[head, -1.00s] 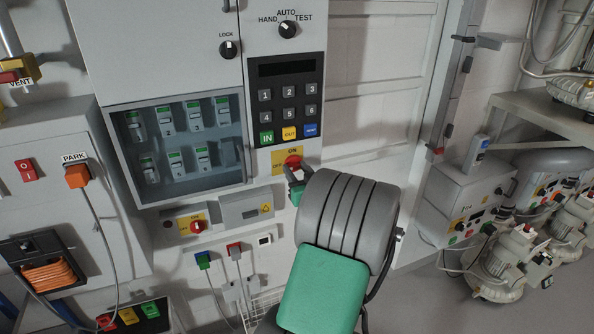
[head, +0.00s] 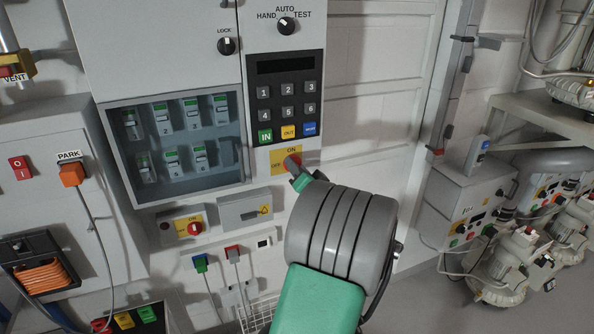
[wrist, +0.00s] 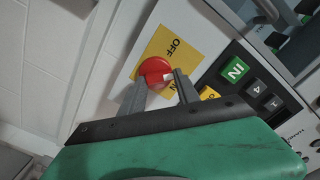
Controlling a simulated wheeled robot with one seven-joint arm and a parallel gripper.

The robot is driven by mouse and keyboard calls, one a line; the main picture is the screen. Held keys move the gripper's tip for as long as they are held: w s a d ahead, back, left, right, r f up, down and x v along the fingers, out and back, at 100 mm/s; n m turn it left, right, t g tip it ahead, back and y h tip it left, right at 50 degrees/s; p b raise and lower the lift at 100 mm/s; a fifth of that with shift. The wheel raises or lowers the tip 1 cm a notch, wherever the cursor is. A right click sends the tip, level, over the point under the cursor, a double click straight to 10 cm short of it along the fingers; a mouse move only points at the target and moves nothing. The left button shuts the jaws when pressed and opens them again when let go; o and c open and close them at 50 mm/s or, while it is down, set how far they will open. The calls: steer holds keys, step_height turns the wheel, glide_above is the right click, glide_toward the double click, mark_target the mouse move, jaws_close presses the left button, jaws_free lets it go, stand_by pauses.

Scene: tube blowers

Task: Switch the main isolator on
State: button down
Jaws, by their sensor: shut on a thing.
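The main isolator is a red rotary knob on a yellow plate (head: 280,167) marked ON and OFF, below the keypad on the grey cabinet. In the wrist view, the red knob (wrist: 152,68) sits between my two finger tips, with a white mark at its right edge. My gripper (wrist: 158,79) is shut on this knob; it also shows in the head view (head: 296,169). The fingers cover part of the plate and the ON lettering in the wrist view. I cannot tell exactly which mark the knob points to.
A second red switch (head: 195,228) on a yellow plate is at lower left. The keypad (head: 287,100) is just above the isolator, and a glass-fronted compartment (head: 178,197) is to its left. White wall panels lie to the right.

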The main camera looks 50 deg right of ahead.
steer(key=shift+s+d+m+p, duration=0.15)
steer(key=shift+m+p, duration=0.4)
steer(key=shift+m, duration=1.7)
steer(key=shift+d+m+p, duration=0.1)
steer(key=shift+m+p, duration=0.45)
steer(key=shift+m, duration=1.7)
steer(key=shift+f, duration=0.1)
steer(key=c, duration=0.9)
jaws_free()
steer(key=shift+s, duration=0.1)
